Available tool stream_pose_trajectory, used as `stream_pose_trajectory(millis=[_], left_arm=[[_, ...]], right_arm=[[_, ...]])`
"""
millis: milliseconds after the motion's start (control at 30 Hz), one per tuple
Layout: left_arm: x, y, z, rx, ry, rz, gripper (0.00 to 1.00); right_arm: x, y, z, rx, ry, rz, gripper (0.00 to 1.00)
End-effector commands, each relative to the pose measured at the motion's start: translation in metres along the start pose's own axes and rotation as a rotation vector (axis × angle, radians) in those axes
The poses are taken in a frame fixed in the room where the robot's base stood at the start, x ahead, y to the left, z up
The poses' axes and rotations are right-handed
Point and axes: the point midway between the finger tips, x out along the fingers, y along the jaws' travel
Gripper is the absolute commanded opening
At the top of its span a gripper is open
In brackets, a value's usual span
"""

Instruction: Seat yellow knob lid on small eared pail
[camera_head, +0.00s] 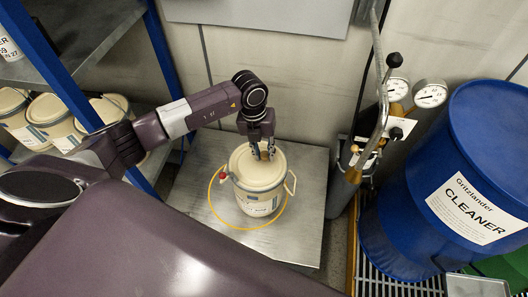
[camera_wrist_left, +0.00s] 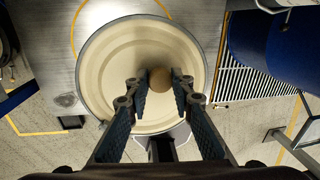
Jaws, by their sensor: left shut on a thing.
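A small cream pail (camera_head: 258,201) with a printed label and a white ear on its right stands on a grey metal plate. A cream round lid (camera_head: 246,165) with a tan-yellow knob covers its top; I cannot tell whether it rests fully on the rim. My left gripper (camera_head: 264,154) points down from above and is shut on the knob. In the left wrist view, the lid (camera_wrist_left: 110,65) fills the middle and hides the pail, with the knob (camera_wrist_left: 160,82) between the fingertips of the left gripper (camera_wrist_left: 161,85). My right gripper is not in view.
The metal plate (camera_head: 205,175) has a yellow ring around the pail. Similar lidded pails (camera_head: 50,115) stand on a blue-framed shelf at left. A valve with gauges (camera_head: 430,94) and a blue cleaner drum (camera_head: 410,225) stand at right. The plate's front is clear.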

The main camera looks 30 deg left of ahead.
Motion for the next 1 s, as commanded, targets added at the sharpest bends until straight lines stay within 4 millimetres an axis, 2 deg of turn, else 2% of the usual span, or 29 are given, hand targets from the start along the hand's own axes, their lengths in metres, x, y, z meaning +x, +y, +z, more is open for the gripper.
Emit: stream_pose_trajectory(millis=[733,767,800,1000], left_arm=[[0.012,0.002,0.000,0.000,0.000,0.000,0.00],[0.011,0.001,0.000,0.000,0.000,0.000,0.24],[0.011,0.001,0.000,0.000,0.000,0.000,0.28],[0.011,0.001,0.000,0.000,0.000,0.000,0.29]], right_arm=[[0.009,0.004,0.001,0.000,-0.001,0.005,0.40],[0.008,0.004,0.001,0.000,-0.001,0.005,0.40],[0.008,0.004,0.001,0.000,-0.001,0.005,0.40],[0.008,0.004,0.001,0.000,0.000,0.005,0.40]])
